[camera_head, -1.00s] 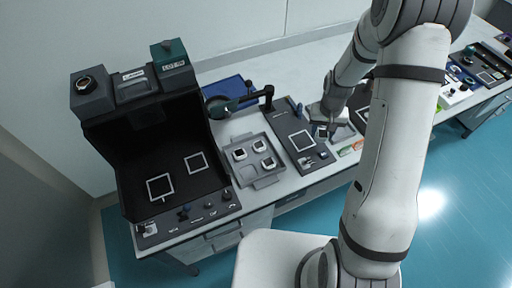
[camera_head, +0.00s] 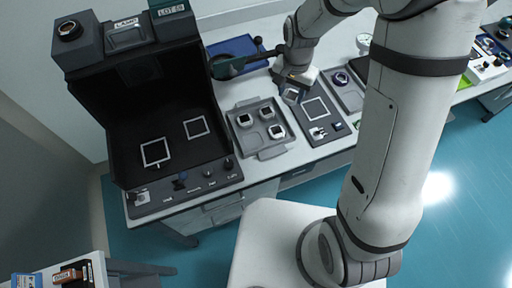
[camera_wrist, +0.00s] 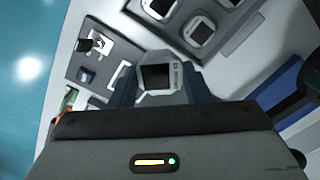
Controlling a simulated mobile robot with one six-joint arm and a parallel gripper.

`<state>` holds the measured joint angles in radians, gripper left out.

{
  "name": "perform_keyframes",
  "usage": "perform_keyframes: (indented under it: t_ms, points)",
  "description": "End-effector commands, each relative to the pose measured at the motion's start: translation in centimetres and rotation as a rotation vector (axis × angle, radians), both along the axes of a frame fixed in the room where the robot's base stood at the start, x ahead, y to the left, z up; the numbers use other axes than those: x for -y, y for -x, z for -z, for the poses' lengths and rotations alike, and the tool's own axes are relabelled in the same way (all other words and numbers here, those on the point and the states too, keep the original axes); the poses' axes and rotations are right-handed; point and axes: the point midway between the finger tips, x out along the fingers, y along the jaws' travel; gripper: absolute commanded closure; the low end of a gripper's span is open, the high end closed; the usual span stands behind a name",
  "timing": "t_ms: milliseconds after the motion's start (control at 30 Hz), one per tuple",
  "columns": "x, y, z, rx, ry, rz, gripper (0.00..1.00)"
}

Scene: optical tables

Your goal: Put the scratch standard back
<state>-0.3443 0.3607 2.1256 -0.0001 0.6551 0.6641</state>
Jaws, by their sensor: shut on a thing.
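My gripper (camera_head: 291,97) is shut on a small white-framed block with a dark face, seemingly the scratch standard (camera_wrist: 158,77); the same block shows in the head view (camera_head: 291,96). It is held above the dark panel, right of the grey tray. The grey tray (camera_head: 234,131) holds three similar white-framed blocks: one at left (camera_head: 245,120), one at back (camera_head: 266,112) and one at right (camera_head: 276,131). Its front-left spot looks empty. Tray blocks also show at the top of the wrist view (camera_wrist: 200,32). Any label on the held block is too small to read.
A dark panel with a white square outline (camera_head: 315,108) lies right of the tray. A black viewing booth (camera_head: 160,120) stands at left. A magnifier on an arm (camera_head: 226,66) and a blue mat (camera_head: 233,47) are behind the tray.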

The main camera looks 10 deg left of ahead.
Motion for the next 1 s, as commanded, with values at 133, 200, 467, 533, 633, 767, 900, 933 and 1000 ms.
perform_keyframes:
  t_ms: [133, 200, 467, 533, 633, 767, 900, 933, 1000]
  points:
    - [-5.3, 4.2, 1.2, 0.006, -0.004, 0.132, 0.81]
    - [-6.8, 5.9, 1.0, 0.004, -0.003, 0.189, 0.81]
    - [-9.0, 9.0, 1.2, -0.001, 0.002, 0.3, 0.81]
    - [-9.0, 9.2, 2.2, -0.003, 0.004, 0.306, 0.81]
    - [-9.0, 9.1, 4.2, -0.004, 0.005, 0.307, 0.81]
    - [-8.9, 9.1, 6.0, -0.003, 0.003, 0.307, 0.81]
    - [-9.0, 9.1, 7.3, -0.003, 0.002, 0.307, 0.81]
    - [-8.9, 9.1, 7.7, -0.003, 0.002, 0.307, 0.81]
    - [-8.9, 9.1, 8.8, -0.003, 0.003, 0.307, 0.81]
